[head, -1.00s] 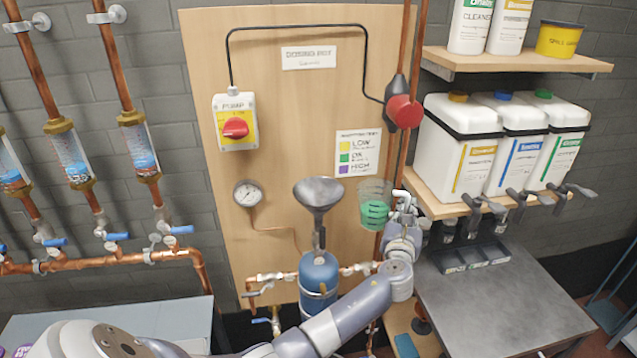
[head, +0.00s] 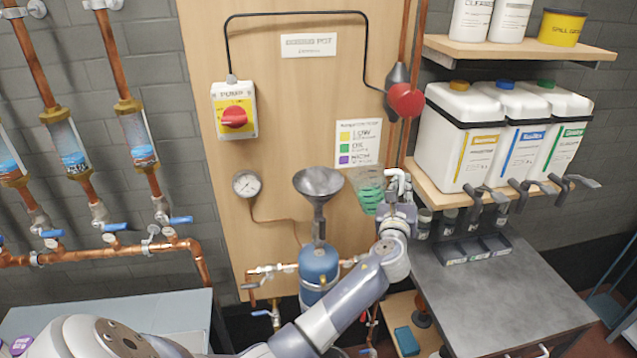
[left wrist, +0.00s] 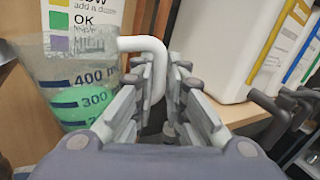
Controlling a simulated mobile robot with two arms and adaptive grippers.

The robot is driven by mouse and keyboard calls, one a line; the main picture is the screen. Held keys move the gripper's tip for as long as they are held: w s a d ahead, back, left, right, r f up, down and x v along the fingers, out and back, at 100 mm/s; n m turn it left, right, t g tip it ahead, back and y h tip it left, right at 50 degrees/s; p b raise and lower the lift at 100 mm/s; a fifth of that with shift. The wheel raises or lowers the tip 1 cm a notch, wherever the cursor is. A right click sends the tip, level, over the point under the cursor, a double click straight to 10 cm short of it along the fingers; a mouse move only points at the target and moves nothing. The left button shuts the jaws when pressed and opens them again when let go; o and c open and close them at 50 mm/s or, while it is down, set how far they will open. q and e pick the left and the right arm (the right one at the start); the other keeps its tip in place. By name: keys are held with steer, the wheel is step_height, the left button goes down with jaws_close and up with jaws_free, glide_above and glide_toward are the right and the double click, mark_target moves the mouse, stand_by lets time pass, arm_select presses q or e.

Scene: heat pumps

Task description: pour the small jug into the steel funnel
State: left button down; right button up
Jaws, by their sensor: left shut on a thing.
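The small jug (head: 369,190) is clear, with green liquid in its lower part. It also shows in the left wrist view (left wrist: 70,75), where the liquid lies near the 300 mark and the jug looks close to upright. My left gripper (head: 399,192) is shut on the jug's white handle (left wrist: 152,62) and holds the jug in the air. The steel funnel (head: 318,184) stands on the blue pot (head: 319,268), its wide mouth up. The jug is just right of the funnel in the head view, with a small gap. My right gripper is not in view.
A wooden board (head: 270,120) with a red pump switch (head: 233,117) and a gauge (head: 246,184) is behind. Several white containers (head: 462,140) with taps stand on a shelf at the right. A grey bench (head: 490,300) is below them. Copper pipes run at the left.

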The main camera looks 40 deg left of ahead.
mark_target(384, 191)
arm_select(q)
steer(key=shift+s+a+r+n+b, duration=0.2)
steer(key=shift+a+r+n+b, duration=0.1)
steer(key=shift+r+n, duration=0.3)
steer(key=a+r+n, duration=0.1)
steer(key=r, duration=0.1)
steer(key=s+a+r+n+p, duration=0.1)
steer(key=r, duration=0.2)
steer(key=s+a+r+n, duration=0.1)
steer(key=r, duration=0.1)
steer(key=shift+r+n+t+y, duration=0.2)
steer(key=shift+n+t+y, duration=0.1)
steer(key=shift+y, duration=0.1)
steer(key=shift+a, duration=0.1)
steer(key=shift+s+a+r+n+b, duration=0.1)
steer(key=shift+s+r+n+b, duration=0.15)
steer(key=shift+n+b, duration=0.2)
steer(key=shift+r, duration=0.3)
steer(key=shift+a+r+n, duration=0.25)
steer(key=shift+n, duration=0.3)
steer(key=shift+s+a+r+n+y+b, duration=0.15)
steer(key=shift+a+n+y+b, duration=0.15)
steer(key=shift+n+b, duration=0.45)
steer(key=shift+s+a+n+y+b, duration=0.15)
steer(key=shift+n+y+b, duration=0.2)
steer(key=shift+b, duration=0.7)
